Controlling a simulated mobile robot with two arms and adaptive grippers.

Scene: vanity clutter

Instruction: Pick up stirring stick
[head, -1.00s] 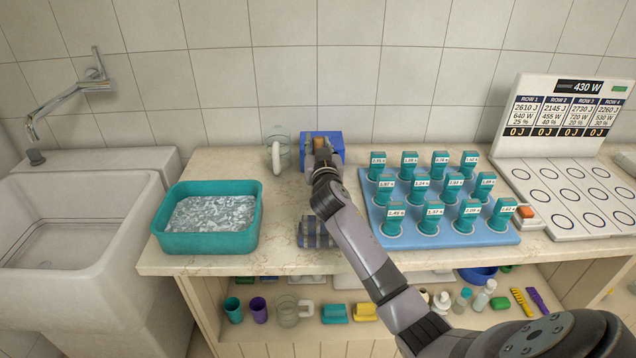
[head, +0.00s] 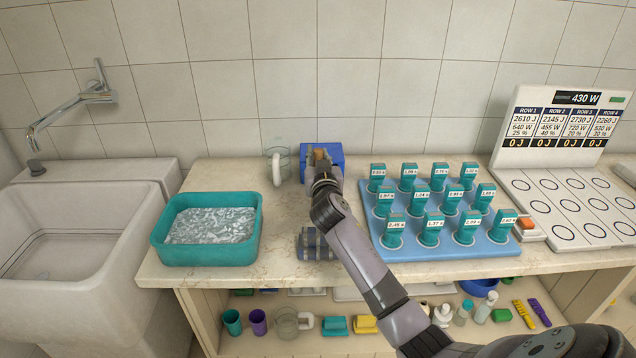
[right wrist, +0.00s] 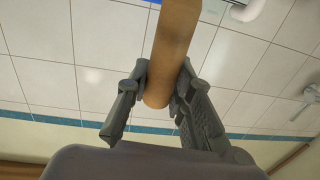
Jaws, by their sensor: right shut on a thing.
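The stirring stick (right wrist: 173,50) is a flat tan wooden stick with a rounded end. In the right wrist view it runs from between my fingers to the top edge. My right gripper (right wrist: 160,90) is shut on it near the rounded end. In the head view my right gripper (head: 322,168) is at the blue holder (head: 336,152) on the counter, with a bit of tan stick showing at its tip. The gripper hides most of the stick and part of the holder. I cannot tell whether the stick's far end is inside the holder. My left gripper is not in view.
A clear mug (head: 277,165) stands close left of the holder. A teal basin (head: 256,238) is at left, beside the sink (head: 150,205). A grey striped block (head: 310,250) lies nearer. A blue tray (head: 450,252) with several teal labelled pieces is right of my arm.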

